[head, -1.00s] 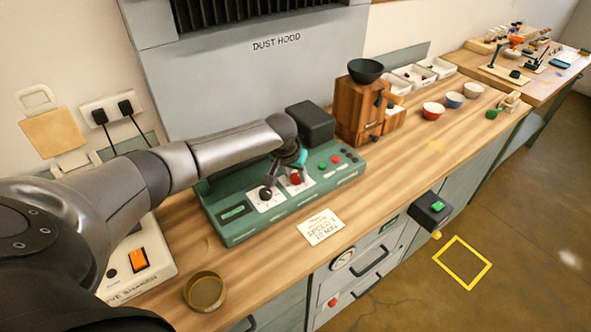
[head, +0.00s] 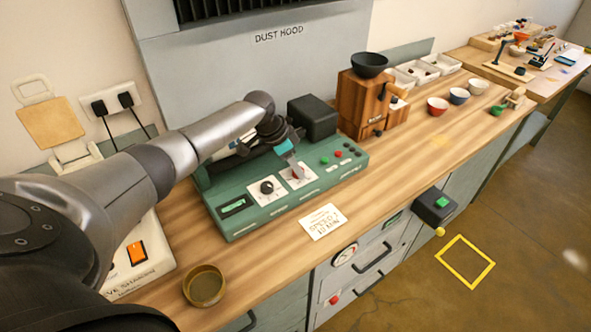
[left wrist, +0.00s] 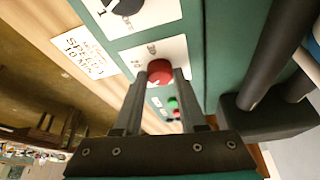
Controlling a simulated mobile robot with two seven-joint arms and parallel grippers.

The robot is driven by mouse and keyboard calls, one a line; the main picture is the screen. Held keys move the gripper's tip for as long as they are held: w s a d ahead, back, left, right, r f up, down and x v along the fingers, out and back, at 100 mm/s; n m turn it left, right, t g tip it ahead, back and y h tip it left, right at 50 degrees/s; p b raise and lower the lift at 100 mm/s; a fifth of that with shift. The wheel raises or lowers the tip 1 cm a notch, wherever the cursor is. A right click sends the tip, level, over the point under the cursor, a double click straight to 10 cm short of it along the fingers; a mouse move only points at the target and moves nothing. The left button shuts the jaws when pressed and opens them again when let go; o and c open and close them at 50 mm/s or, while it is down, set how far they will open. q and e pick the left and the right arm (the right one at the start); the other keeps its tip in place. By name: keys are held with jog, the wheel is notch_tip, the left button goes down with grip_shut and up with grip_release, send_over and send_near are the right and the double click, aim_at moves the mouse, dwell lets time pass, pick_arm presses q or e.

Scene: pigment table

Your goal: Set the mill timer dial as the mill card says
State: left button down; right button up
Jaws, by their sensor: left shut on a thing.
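The green mill panel (head: 232,195) lies on the bench with a black dial (head: 266,187) and a red dial (head: 295,173), each on a white scale plate. My left gripper (head: 295,168) is at the red dial from above. In the left wrist view the red dial (left wrist: 160,72) sits between the two fingertips (left wrist: 158,82), which are shut on it. Its pointer and most scale marks are hard to read. The white mill card (head: 322,222) lies in front of the panel; it reads SPEED, with an unclear digit, and 10 MIN. My right gripper is out of view.
A black box (head: 312,117) stands behind the panel, and a wooden mill with a dark bowl (head: 369,65) to its right. Green and red buttons (head: 331,157) are on the panel's right part. A round brown dish (head: 204,286) stands at the front left.

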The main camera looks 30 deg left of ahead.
pick_arm(q)
jog(key=shift+m, duration=0.4)
jog(key=shift+c, duration=2.4)
grip_release()
jog(key=p+v, duration=0.1)
jog(key=v, duration=1.4)
jog(key=shift+w+a+r, duration=0.1)
